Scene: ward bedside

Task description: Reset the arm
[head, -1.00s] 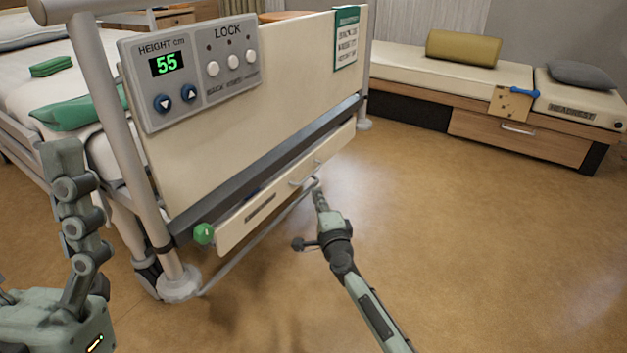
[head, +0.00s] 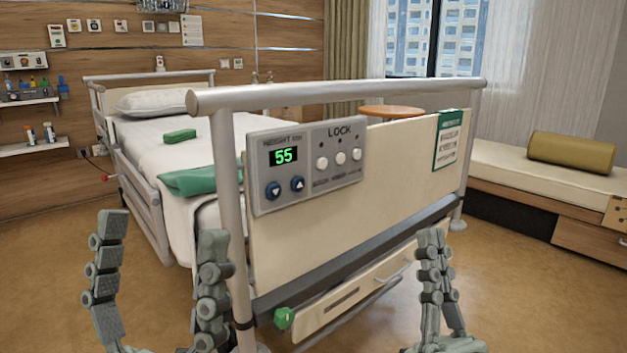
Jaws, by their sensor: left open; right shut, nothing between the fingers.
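My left gripper (head: 161,226) is at the lower left, its two fingers pointing up and spread wide apart with nothing between them. It stands in front of the bed's left side and the foot-end post. My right gripper (head: 432,236) is at the lower right, fingers pointing up and closed together, empty. In the picture it overlaps the right part of the footboard (head: 390,165) and the end of the drawer (head: 350,300) below it. The drawer's handle (head: 395,274) shows just left of that gripper, apart from it.
The control panel (head: 306,165) on the footboard reads 55. A green knob (head: 284,318) is at the drawer's left end. Green items (head: 187,180) lie on the bed (head: 150,150). A bench with an olive bolster (head: 571,153) stands at right. Floor between bed and bench is clear.

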